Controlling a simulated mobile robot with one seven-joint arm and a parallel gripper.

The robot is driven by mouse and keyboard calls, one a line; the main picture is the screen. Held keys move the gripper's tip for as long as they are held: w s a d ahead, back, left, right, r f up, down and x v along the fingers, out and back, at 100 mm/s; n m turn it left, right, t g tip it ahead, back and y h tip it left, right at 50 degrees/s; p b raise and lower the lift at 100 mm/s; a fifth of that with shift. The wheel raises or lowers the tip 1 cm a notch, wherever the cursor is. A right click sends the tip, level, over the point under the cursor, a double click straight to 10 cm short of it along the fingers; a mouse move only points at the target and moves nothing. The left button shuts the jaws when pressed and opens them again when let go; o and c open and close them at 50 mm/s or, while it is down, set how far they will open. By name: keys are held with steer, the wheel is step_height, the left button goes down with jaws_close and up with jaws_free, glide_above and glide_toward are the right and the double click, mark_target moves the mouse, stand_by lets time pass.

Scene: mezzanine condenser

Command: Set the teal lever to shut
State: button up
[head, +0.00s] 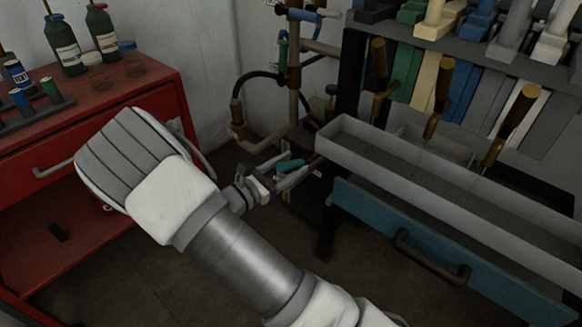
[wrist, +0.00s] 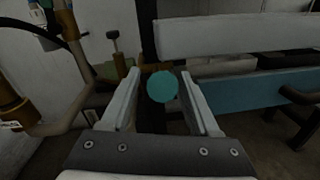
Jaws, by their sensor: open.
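The teal lever (head: 291,165) shows in the head view as a short teal grip between the fingers of my gripper (head: 297,167), low beside the pipework. In the wrist view the teal lever (wrist: 162,87) appears as a round teal end, seen nearly end-on.
Copper pipework (head: 293,75) with a blue handle (head: 305,15) stands behind my gripper. A grey tray (head: 400,172) and a teal drawer (head: 390,232) with a dark handle are close on the right. A red cabinet (head: 100,110) with bottles stands left.

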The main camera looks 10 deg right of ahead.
steer(key=shift+w+d, duration=0.1)
steer(key=shift+d, duration=0.05)
steer(key=shift+c, duration=0.2)
jaws_close()
stand_by(1.2)
